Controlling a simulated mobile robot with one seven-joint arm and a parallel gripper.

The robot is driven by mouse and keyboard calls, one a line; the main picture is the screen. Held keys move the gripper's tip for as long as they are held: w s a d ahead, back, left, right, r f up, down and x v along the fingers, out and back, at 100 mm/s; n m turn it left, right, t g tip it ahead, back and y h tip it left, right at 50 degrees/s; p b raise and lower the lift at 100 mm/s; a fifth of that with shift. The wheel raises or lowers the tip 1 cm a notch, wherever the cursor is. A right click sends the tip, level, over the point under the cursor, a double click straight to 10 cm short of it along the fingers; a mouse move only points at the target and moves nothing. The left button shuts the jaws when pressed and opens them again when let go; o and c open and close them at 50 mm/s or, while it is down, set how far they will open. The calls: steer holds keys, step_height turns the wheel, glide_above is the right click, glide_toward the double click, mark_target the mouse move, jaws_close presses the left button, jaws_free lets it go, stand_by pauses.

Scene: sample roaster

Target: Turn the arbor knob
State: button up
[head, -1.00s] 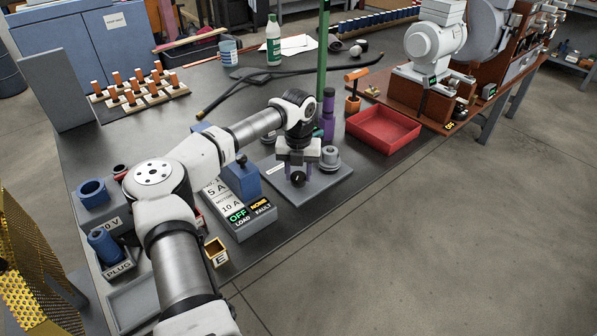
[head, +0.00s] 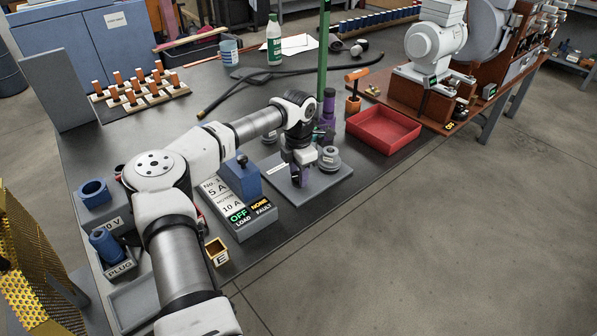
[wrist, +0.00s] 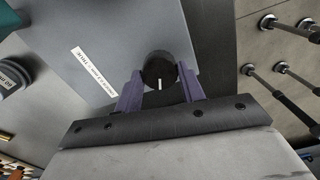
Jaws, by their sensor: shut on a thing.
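The arbor knob (wrist: 159,68) is a black round knob with a white pointer line. It stands on a grey plate (wrist: 125,30) with a white printed label. In the wrist view the two purple fingers of my gripper (wrist: 162,82) are closed on either side of the knob, and the white line points toward the gripper body. In the head view my gripper (head: 302,178) reaches down over the grey plate (head: 325,182) near the table's front edge, and the knob is mostly hidden by it.
A grey round piece (head: 329,158) sits just right of my gripper. A green post (head: 323,60) and a purple cylinder (head: 328,105) stand behind it. A blue-topped switch box (head: 240,180) is to the left, a red tray (head: 384,130) to the right.

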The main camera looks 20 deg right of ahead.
steer(key=m, duration=0.6)
steer(key=shift+r, duration=0.1)
steer(key=m, duration=0.6)
steer(key=shift+w+m+p, duration=0.1)
steer(key=shift+m+p, duration=0.2)
steer(key=shift+d, duration=0.1)
steer(key=o, duration=1)
step_height(320, 180, up, 14)
steer(key=shift+f+b, duration=0.1)
steer(key=shift+b, duration=0.3)
